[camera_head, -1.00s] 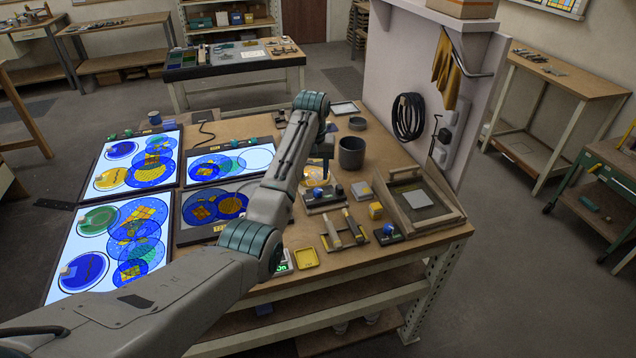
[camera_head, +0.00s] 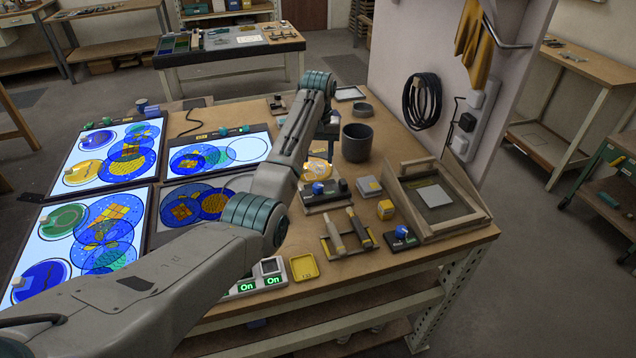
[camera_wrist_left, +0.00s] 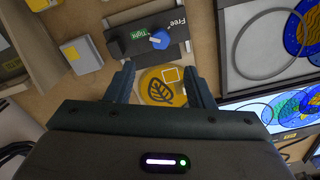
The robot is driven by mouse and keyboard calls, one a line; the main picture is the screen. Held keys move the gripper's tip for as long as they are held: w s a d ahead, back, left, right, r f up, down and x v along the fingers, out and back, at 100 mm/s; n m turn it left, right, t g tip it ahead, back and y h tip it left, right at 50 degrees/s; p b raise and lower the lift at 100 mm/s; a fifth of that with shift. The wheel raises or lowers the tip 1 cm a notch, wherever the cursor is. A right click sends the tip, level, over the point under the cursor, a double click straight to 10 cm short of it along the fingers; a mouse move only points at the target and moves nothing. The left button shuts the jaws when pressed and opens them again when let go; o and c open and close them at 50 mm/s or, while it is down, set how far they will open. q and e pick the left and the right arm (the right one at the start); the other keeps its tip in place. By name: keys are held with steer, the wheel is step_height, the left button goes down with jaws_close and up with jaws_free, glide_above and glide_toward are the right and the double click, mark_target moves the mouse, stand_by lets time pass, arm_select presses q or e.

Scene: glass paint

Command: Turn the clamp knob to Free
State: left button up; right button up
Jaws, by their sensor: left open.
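The clamp knob (camera_wrist_left: 160,39) is blue and sits on a dark block, with a green "Tight" label (camera_wrist_left: 138,33) beside it and a white "Free" label (camera_wrist_left: 179,19) nearby. Its pale mark appears turned toward the Tight side. The knob also shows in the head view (camera_head: 318,187), on the clamp unit. My left gripper (camera_wrist_left: 158,76) is open and empty, its fingers apart above a yellow leaf-marked piece (camera_wrist_left: 162,86) beside the clamp block. The knob lies just beyond the fingertips, not between them. My right gripper is not in view.
A dark cup (camera_head: 356,143) stands behind the clamp. A tool rack (camera_head: 346,236), a yellow block (camera_head: 385,209) and another blue knob (camera_head: 402,231) are in front and to the right. A wooden tilted frame (camera_head: 438,200) stands at right. Lit panels (camera_head: 112,152) cover the left.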

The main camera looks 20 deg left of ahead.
mark_target(318, 185)
arm_select(q)
steer(key=f, duration=0.3)
steer(key=f+p, duration=0.1)
steer(key=f, duration=0.2)
steer(key=f+p, duration=0.1)
steer(key=f, duration=0.2)
steer(key=shift+s, duration=0.25)
steer(key=shift+f, duration=0.3)
steer(key=shift+s, duration=0.1)
steer(key=shift+c, duration=0.8)
steer(key=c, duration=0.8)
steer(key=shift+p, duration=0.3)
